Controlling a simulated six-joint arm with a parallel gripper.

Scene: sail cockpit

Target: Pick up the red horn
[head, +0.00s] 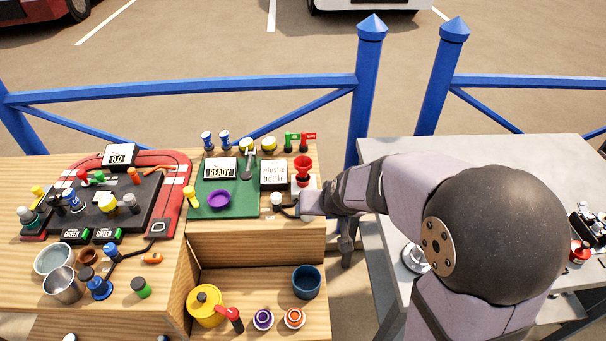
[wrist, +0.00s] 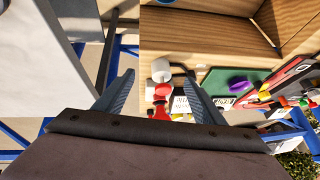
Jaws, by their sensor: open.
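The red horn (head: 303,163) stands upright at the right end of the wooden counter in the head view, its red flared mouth on top and a white part below. In the wrist view its red shape (wrist: 160,110) shows between my fingers, toward the right one. My gripper (head: 287,206) is open and just on the near side of the horn, low over the counter. Its two fingers also show spread in the wrist view (wrist: 156,80). They do not hold the horn. A small white-topped item (head: 277,199) is close by the fingertips; I cannot tell whether they touch it.
The green mat (head: 240,200) holds a purple ring (head: 219,200). A lower shelf with a yellow pot (head: 205,305) and blue cup (head: 306,282) lies in front.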

